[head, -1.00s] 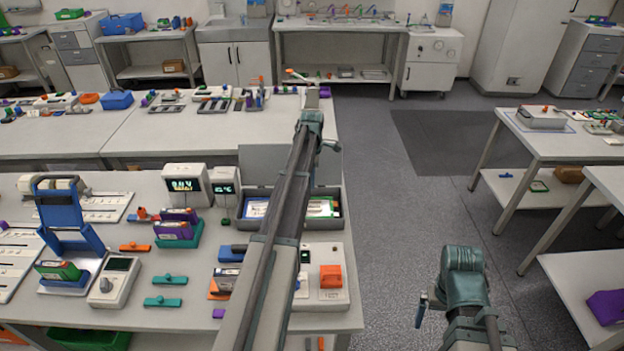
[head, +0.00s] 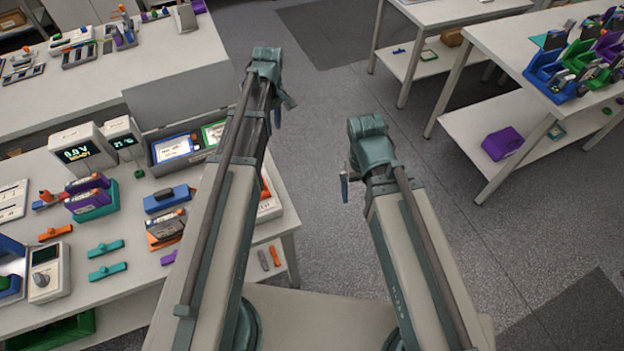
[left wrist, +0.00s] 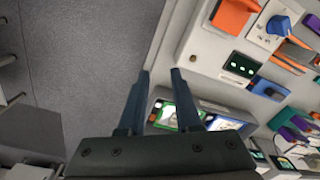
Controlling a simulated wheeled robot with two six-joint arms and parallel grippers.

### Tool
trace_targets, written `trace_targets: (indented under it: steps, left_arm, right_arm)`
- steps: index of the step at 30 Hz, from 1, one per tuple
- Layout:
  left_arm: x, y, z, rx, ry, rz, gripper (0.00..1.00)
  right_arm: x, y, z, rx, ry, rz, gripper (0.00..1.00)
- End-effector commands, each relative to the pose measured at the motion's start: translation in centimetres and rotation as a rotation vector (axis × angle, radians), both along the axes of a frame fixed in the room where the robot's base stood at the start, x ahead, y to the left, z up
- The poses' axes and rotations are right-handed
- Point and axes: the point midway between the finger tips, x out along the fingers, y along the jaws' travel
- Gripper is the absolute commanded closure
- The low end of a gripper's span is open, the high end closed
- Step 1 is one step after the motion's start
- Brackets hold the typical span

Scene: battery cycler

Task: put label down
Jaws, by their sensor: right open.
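Two flat framed cards, which may be labels, lie in the grey tray: a blue-edged card (head: 172,148) and a green-edged card (head: 213,132). In the left wrist view, the green-edged card (left wrist: 166,114) is beyond and beside my left fingers, and the blue-edged card (left wrist: 222,124) is right of it. My left gripper (left wrist: 160,73) has its fingers apart with nothing visible between them.
The grey tray (head: 152,160) stands near the bench's right side, beside two meters (head: 83,150). Blue, orange and teal parts crowd the near bench. Another bench (head: 590,110) with coloured holders stands at right, a purple bin (head: 502,143) on its shelf. The floor between is clear.

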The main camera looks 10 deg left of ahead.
Motion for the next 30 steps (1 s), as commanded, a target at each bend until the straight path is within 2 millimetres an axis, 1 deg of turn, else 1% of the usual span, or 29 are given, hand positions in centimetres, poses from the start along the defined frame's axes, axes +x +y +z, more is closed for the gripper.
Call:
trace_targets:
  steps: [1,2,3,6,9,12,16,25,28,30]
  left_arm:
    - [-4.3,-3.8,0.0,0.004,0.012,-0.205,0.67]
    - [-5.8,-5.4,0.0,0.006,0.020,-0.323,0.67]
    - [-7.8,-7.3,0.0,0.009,0.029,-0.472,0.67]
    - [-12.4,-11.0,0.0,0.014,0.052,-0.803,0.67]
    - [-15.8,-13.2,0.1,0.018,0.072,-1.054,0.67]
    - [-17.9,-14.4,0.1,0.020,0.087,-1.218,0.67]
    - [-19.0,-15.0,0.1,0.021,0.096,-1.315,0.67]
    - [-18.9,-15.1,0.0,0.020,0.097,-1.326,0.67]
    - [-18.9,-15.1,-0.7,0.020,0.097,-1.325,0.67]
    - [-18.9,-15.1,-1.7,0.021,0.096,-1.325,0.67]
  right_arm:
    - [0.0,0.0,0.0,0.000,0.000,0.000,0.00]
    - [0.0,0.0,0.0,0.000,0.000,0.000,0.00]
    - [0.0,0.0,0.0,0.000,0.000,0.000,0.00]
    - [0.0,0.0,0.0,0.000,0.000,0.000,0.00]
    - [0.0,0.0,0.0,0.000,0.000,0.000,0.00]
    - [0.0,0.0,0.0,0.000,0.000,0.000,0.00]
    - [0.0,0.0,0.0,0.000,0.000,0.000,0.00]
    - [0.0,0.0,-0.1,0.000,0.000,0.000,0.00]
    - [0.0,0.0,-0.8,0.000,0.000,0.001,0.00]
    - [0.0,0.0,-1.8,0.000,0.000,0.001,0.00]
